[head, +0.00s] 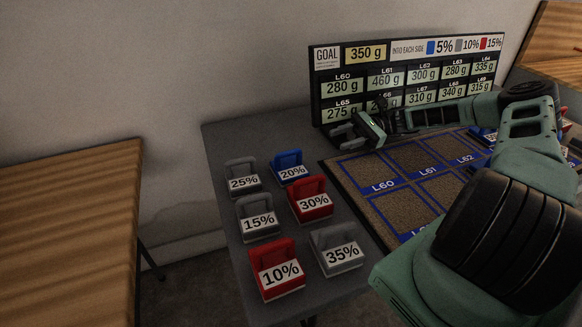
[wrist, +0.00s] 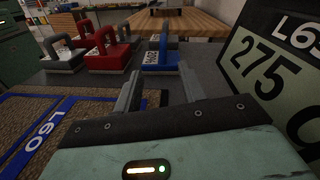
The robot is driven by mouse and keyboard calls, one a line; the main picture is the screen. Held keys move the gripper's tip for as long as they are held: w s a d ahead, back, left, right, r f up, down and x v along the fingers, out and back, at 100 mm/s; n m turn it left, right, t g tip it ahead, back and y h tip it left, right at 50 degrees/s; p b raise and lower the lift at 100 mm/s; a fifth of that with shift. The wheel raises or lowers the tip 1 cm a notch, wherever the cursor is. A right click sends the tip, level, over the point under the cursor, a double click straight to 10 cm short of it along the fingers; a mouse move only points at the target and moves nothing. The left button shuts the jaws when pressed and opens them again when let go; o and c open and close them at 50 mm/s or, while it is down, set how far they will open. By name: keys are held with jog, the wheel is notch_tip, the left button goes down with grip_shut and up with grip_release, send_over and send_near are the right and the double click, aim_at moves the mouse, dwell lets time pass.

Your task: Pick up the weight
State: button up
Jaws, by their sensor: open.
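Several weights with upright handles stand on the left part of the dark table. In the head view they are grey 25% (head: 242,181), blue 20% (head: 290,168), grey 15% (head: 258,222), red 30% (head: 311,204), red 10% (head: 277,275) and grey 35% (head: 337,256). My gripper (head: 354,132) is open and empty, in front of the sign and to the right of the blue weight. In the wrist view, the blue weight (wrist: 160,62) stands ahead between the two fingers (wrist: 160,88), apart from them. Red weights (wrist: 107,54) and a grey one (wrist: 62,58) are left of it.
A sign board (head: 408,78) with gram values stands along the table's back, close to my gripper; it also shows in the wrist view (wrist: 280,70). A blue-lined mat (head: 409,185) covers the table's right part. A wooden table (head: 70,215) stands apart at left.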

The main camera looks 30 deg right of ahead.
aim_at(292, 153)
jog(key=shift+d+f+t, duration=0.15)
jog(key=shift+d+t, duration=0.15)
jog(key=shift+d, duration=0.45)
jog(key=shift+m, duration=0.3)
jog(key=a+p, duration=0.1)
jog(key=a, duration=0.4)
jog(key=w+a, duration=0.1)
jog(key=a, duration=0.5)
jog(key=w+a+p, duration=0.1)
jog(key=a, duration=0.4)
jog(key=shift+w+a+p, duration=0.2)
jog(key=shift+a+p, duration=0.15)
jog(key=shift+a, duration=0.05)
grip_shut()
